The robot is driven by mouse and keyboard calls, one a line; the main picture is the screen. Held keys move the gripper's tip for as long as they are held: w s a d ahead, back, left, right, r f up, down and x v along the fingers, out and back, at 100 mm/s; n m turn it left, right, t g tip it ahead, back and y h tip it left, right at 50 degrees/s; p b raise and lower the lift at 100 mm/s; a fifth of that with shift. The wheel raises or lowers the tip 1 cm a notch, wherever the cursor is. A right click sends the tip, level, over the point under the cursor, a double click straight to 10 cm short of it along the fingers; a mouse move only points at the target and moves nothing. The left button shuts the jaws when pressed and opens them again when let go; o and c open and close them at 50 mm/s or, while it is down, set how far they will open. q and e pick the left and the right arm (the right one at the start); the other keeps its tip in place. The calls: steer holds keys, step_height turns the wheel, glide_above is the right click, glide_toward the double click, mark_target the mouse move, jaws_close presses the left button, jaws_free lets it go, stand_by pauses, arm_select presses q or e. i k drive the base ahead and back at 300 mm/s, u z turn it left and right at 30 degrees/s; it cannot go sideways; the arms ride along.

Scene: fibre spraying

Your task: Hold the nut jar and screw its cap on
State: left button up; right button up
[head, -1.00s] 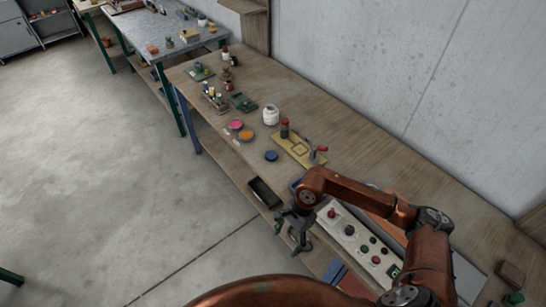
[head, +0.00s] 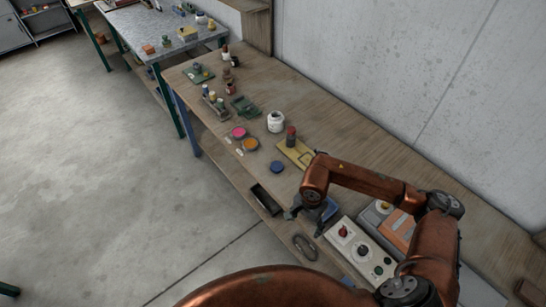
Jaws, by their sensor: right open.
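A small white jar (head: 276,123), likely the nut jar, stands upright on the wooden bench. A flat blue disc (head: 277,167), likely its cap, lies on the bench nearer the front edge, apart from the jar. My right gripper (head: 304,222) is open and empty, near the bench's front edge, to the right of and nearer than the blue disc. It touches neither the disc nor the jar. Its arm hides part of the bench behind it. My left gripper is out of view.
A yellow plate (head: 296,154) with a dark red-topped post lies right of the jar. Pink (head: 238,132) and orange (head: 250,145) dishes lie left. A control box (head: 361,248) sits right of my gripper. A black tray (head: 265,200) shows by the front edge.

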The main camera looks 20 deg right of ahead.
mark_target(275, 119)
steer(key=i, duration=1.1)
